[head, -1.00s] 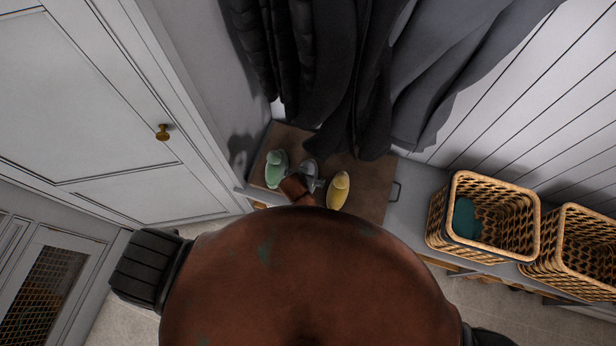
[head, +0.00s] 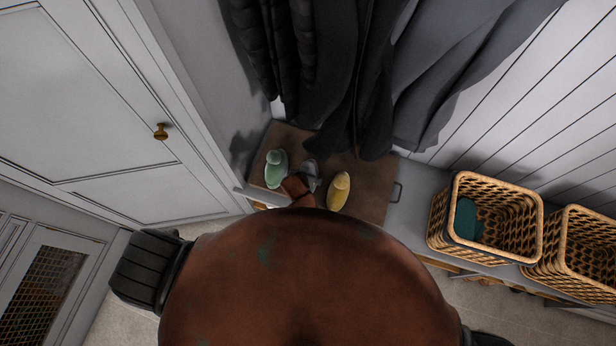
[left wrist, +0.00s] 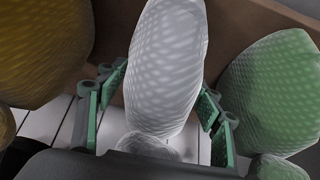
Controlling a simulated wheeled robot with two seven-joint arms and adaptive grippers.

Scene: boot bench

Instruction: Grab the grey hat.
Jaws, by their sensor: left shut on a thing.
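The grey hat (head: 311,168) is on the brown bench top, between a green hat (head: 275,170) and a yellow hat (head: 339,192). My left gripper (head: 309,183) is at the grey hat, partly hidden behind my own arm. In the left wrist view the grey hat (left wrist: 168,60) stands between the green-padded fingers of my left gripper (left wrist: 162,96), which is shut on it. The yellow hat (left wrist: 42,48) is on the left there and the green hat (left wrist: 270,92) on the right. My right gripper is not in view.
Dark coats (head: 345,85) hang close above the back of the bench. Two wicker baskets stand to the right; the nearer basket (head: 522,190) holds something teal. A white door (head: 85,110) is on the left. The bench top right of the yellow hat is clear.

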